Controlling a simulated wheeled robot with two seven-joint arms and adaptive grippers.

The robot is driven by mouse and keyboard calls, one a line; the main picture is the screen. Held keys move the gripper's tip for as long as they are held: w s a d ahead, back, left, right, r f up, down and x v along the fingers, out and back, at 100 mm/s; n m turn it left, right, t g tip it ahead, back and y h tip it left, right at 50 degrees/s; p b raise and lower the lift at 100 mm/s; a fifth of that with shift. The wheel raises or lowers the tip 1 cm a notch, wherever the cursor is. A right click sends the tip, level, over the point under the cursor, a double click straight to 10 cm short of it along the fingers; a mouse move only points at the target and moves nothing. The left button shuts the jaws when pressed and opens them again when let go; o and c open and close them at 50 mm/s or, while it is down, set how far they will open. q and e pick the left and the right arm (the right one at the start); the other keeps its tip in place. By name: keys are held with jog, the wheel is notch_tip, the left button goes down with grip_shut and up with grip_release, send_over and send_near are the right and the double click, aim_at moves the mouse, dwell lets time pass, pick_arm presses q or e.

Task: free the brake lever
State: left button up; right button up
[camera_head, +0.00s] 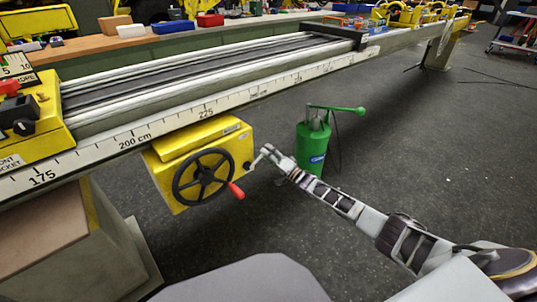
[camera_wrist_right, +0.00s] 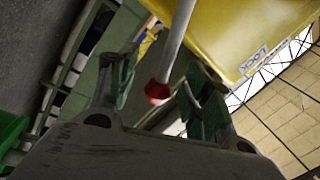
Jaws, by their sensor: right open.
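The yellow brake box (camera_head: 180,145) with a black handwheel (camera_head: 202,177) and a red crank knob (camera_head: 236,190) hangs under the boom's front rail. My right gripper (camera_head: 262,158) is at the box's right side, small in the head view. In the right wrist view my right gripper (camera_wrist_right: 160,92) is open. The brake lever, a grey rod with a red tip (camera_wrist_right: 157,91), reaches down between its two fingers. I cannot tell whether a finger touches it. The yellow box (camera_wrist_right: 235,35) with a "LOCK" label is just beyond. In the head view the lever is not clearly visible. My left gripper is not in view.
The long boom with a scale rail (camera_head: 225,108) runs from front left to back right. A green pump (camera_head: 313,145) with a handle stands on the floor behind my right gripper. A yellow control panel (camera_head: 35,125) sits at left.

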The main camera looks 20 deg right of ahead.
jog(key=v, duration=1.1)
jog(key=shift+s, duration=0.25)
jog(key=shift+s+d, duration=0.1)
jog(key=shift+d, duration=0.1)
dwell(0.7)
